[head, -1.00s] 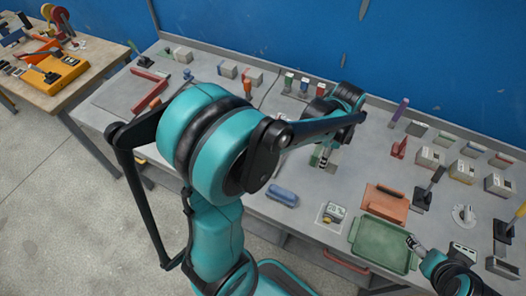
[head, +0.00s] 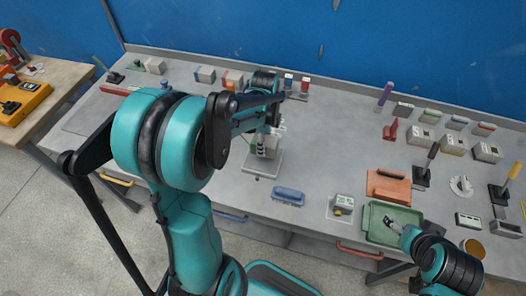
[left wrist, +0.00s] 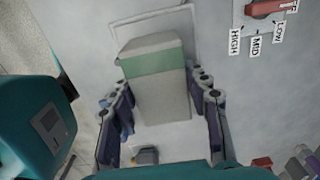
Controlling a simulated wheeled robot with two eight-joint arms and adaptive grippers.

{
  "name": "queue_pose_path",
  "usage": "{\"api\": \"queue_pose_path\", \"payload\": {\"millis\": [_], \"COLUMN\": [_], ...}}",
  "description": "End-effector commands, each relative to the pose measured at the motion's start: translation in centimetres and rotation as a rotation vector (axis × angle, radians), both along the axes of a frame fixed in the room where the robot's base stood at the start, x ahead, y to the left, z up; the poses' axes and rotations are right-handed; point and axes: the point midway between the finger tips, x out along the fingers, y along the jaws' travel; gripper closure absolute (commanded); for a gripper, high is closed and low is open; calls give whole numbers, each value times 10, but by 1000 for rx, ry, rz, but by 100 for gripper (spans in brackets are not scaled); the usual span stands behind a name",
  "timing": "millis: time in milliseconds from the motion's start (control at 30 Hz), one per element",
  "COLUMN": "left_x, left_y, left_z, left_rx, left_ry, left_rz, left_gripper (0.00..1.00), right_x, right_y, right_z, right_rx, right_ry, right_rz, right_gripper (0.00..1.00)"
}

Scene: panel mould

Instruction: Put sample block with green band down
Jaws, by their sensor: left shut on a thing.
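The sample block with the green band (left wrist: 152,62) is grey with a pale green stripe. In the left wrist view it stands between the fingers of my left gripper (left wrist: 163,104), which is shut on it. In the head view my left gripper (head: 262,146) points down over a light square plate (head: 263,168) on the bench, left of the blue-handled brush. The arm hides most of the block there. I cannot tell whether the block touches the plate. My right gripper (head: 393,225) is over the green tray (head: 380,236); its jaws are too small to read.
The blue brush (head: 288,196) and a small scale with a display (head: 343,206) lie to the right. An orange-brown board (head: 388,186) lies behind the green tray. Several small blocks stand along the back. Bare bench lies between the brush and the back row.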

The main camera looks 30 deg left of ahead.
Motion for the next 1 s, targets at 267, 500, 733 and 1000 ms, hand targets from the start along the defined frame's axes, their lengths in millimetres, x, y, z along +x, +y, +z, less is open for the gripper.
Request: {"api": "queue_pose_path", "payload": {"millis": [267,500,733,1000], "left_x": [-1,-1,-1,-1], "left_y": [3,3,3,3], "left_z": [-29,-42,-45,-45], "left_rx": [0,0,0,0], "left_ry": [0,0,0,0], "left_rz": [-2,-1,-1,-1], "left_gripper": [95,95,95,33], "right_x": [0,0,0,0], "right_y": [0,0,0,0], "right_z": [-12,-16,-19,-18], "right_rx": [0,0,0,0], "right_ry": [0,0,0,0], "right_rz": [0,0,0,0], "right_gripper": [27,27,27,27]}}
